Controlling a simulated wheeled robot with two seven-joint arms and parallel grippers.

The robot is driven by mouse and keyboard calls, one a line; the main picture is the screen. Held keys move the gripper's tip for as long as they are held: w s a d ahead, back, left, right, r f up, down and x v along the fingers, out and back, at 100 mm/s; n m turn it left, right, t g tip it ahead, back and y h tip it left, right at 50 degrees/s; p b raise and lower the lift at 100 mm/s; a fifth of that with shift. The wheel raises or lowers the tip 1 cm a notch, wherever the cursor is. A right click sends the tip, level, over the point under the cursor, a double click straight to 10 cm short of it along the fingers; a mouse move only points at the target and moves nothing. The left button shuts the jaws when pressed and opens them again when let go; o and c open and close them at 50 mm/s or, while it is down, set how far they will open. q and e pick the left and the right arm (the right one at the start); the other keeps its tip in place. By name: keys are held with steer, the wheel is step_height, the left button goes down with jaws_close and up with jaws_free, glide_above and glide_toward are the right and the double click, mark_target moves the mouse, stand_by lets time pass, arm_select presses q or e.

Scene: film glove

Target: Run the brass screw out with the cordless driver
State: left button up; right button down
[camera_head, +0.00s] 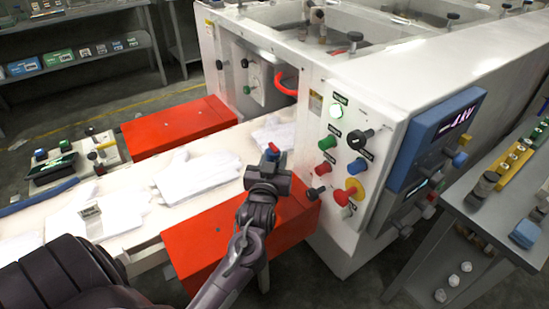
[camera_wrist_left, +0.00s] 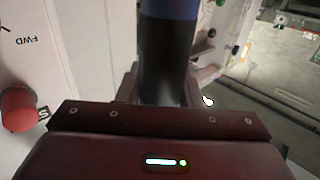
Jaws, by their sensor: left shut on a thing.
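My left gripper (camera_head: 269,168) is above the near red guard, in front of the white machine. In the left wrist view its fingers (camera_wrist_left: 166,92) are shut on an upright black and blue cylinder (camera_wrist_left: 168,50), which looks like the driver's handle. Only a small red and blue part of the held driver (camera_head: 271,150) shows above the gripper in the head view. Its bit cannot be made out. I cannot pick out the brass screw in either view. My right gripper is not in view.
White gloves (camera_head: 196,177) lie on the conveyor between the far red guard (camera_head: 178,127) and near red guard (camera_head: 203,240). Protruding knobs and buttons (camera_head: 327,143) and a blue display box (camera_head: 432,140) are right of the gripper. A grey bench (camera_head: 467,215) stands farther right.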

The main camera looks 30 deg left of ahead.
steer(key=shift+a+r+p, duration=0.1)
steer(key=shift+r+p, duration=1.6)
steer(key=shift+p, duration=0.05)
stand_by(6.2)
